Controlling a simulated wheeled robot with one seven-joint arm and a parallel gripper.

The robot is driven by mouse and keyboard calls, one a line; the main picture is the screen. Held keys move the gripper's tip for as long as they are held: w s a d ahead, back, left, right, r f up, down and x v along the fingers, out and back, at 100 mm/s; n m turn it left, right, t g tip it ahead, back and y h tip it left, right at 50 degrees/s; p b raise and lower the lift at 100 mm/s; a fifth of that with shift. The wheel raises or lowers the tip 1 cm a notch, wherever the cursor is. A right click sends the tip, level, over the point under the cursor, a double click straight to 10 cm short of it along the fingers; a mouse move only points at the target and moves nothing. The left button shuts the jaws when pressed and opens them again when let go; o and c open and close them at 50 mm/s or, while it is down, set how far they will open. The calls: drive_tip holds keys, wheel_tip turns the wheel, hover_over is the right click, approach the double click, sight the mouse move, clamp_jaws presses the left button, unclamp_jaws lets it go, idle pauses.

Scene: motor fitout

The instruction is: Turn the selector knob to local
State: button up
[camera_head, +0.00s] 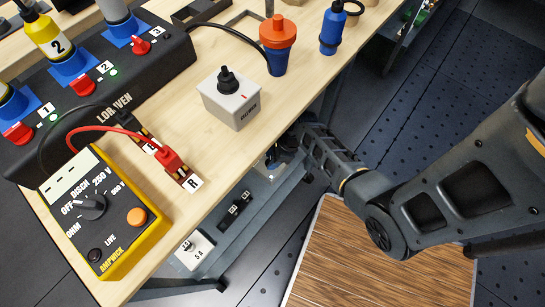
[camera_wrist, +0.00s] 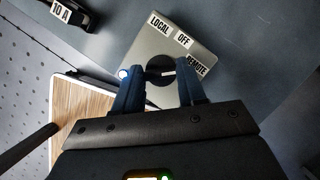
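The selector is a grey box (camera_wrist: 148,48) in the wrist view, with the labels LOCAL, OFF and REMOTE along its far side. Its dark round knob (camera_wrist: 161,68) shows in front of the labels, between my fingers; its pointer direction is hard to make out. My gripper (camera_wrist: 158,80) has its two dark blue fingers apart, one on either side of the knob, with no clear contact. A small light glows by the left fingertip. In the head view my gripper (camera_head: 284,150) reaches in at the workbench's front edge, and the selector is mostly hidden behind it.
The wooden bench top (camera_head: 215,150) carries a yellow meter (camera_head: 125,240), a grey box with a black knob (camera_head: 232,100), an orange-and-blue plug (camera_head: 277,45) and a black socket panel (camera_head: 115,85). A shelf (camera_head: 240,220) lies lower. A 10 A part (camera_wrist: 72,14) sits left of the selector.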

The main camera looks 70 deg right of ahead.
drive_tip(key=c, duration=0.5)
drive_tip(key=shift+n, duration=0.4)
drive_tip(key=shift+w+d+n+y+p, duration=0.1)
drive_tip(key=shift+n+y+p, duration=0.4)
drive_tip(key=shift+n, duration=0.6)
drive_tip(key=n+g, duration=0.1)
drive_tip(key=n, duration=0.1)
drive_tip(key=n+g, duration=0.1)
drive_tip(key=n, duration=0.1)
drive_tip(key=shift+w+n+y, duration=0.1)
drive_tip(key=shift+n+y, duration=0.2)
drive_tip(key=shift+y, duration=0.1)
drive_tip(key=n+g, duration=0.1)
drive_tip(key=n, duration=0.1)
drive_tip(key=n+g, duration=0.1)
drive_tip(key=n, duration=0.2)
drive_tip(key=shift+w+y, duration=0.15)
drive_tip(key=shift+y, duration=0.15)
drive_tip(key=n+g, duration=0.1)
drive_tip(key=n, duration=0.4)
drive_tip(key=shift+g, duration=0.4)
drive_tip(key=shift+h, duration=0.4)
